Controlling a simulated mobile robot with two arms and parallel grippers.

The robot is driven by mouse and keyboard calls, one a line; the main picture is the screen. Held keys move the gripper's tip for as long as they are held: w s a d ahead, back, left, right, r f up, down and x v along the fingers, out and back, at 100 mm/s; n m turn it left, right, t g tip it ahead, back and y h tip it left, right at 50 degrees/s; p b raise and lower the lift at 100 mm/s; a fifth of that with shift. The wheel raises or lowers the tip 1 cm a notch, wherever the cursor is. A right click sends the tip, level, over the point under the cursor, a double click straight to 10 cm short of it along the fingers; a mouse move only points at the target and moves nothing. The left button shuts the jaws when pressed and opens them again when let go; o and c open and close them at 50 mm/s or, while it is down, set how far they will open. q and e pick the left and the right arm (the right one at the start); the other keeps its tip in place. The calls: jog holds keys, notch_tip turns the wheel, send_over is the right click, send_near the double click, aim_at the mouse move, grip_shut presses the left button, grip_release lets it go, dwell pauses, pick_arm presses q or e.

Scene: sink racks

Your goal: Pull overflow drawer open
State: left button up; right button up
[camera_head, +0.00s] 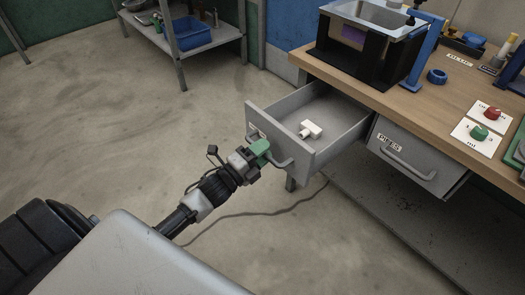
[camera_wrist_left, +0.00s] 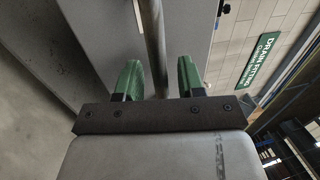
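A grey drawer (camera_head: 330,142) under the workbench stands pulled well out, with a white fitting (camera_head: 310,129) inside. I cannot read a label on its front, so I cannot confirm it is the overflow drawer. Its bar handle (camera_head: 287,162) is on the front face. My left gripper (camera_head: 264,149) is at this handle. In the left wrist view the handle bar (camera_wrist_left: 153,40) passes between the two green fingers of the left gripper (camera_wrist_left: 160,80). Gaps show beside the bar, so the fingers look open around it. My right gripper is not in view.
A shut grey drawer (camera_head: 413,165) labelled "PIPES" sits to the right. The wooden benchtop (camera_head: 440,100) holds a black stand with a sink (camera_head: 370,40) and red and green knobs. A shelf rack with a blue bin (camera_head: 190,33) stands behind. The floor at left is clear.

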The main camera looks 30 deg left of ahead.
pick_arm(q)
jog(key=v, duration=1)
jog(key=shift+s, duration=0.4)
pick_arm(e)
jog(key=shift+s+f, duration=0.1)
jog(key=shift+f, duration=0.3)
pick_arm(q)
jog(key=shift+a, duration=0.1)
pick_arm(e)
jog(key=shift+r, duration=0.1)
